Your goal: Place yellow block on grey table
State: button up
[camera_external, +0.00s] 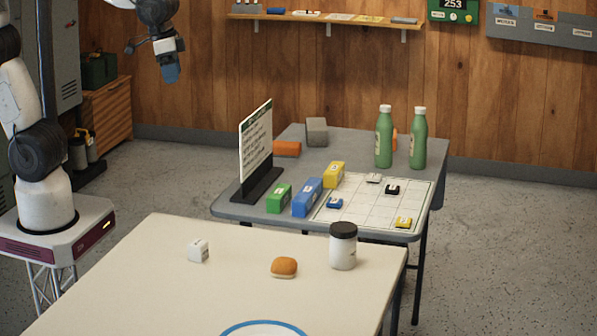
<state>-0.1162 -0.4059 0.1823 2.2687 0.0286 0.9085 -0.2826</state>
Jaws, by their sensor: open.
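A yellow block (334,175) lies on the grey table (228,209), in a row with a blue block (307,197) and a green block (279,198), near the left edge of a white grid sheet. A smaller yellow piece (404,222) sits on the sheet's near right corner. My gripper (171,76) is open and high at the upper left, pointing down, well away from the blocks. Its fingertips are small in this view, and nothing is clearly seen between them.
A sign (256,145) stands upright on the grey table's left side. A grey block (317,131), an orange block (287,149) and two green bottles (383,140) stand behind. A cream table (150,262) in front holds a white cube, a bun and a jar (343,250).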

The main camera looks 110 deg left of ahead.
jog(key=s+d+f+m, duration=0.1)
jog(key=s+d+m, duration=0.1)
jog(key=s, duration=0.5)
jog(key=s+d+f+m, duration=0.1)
jog(key=s+d, duration=0.3)
jog(key=s, duration=0.4)
jog(key=shift+m+h, duration=0.3)
jog(key=shift+m, duration=0.5)
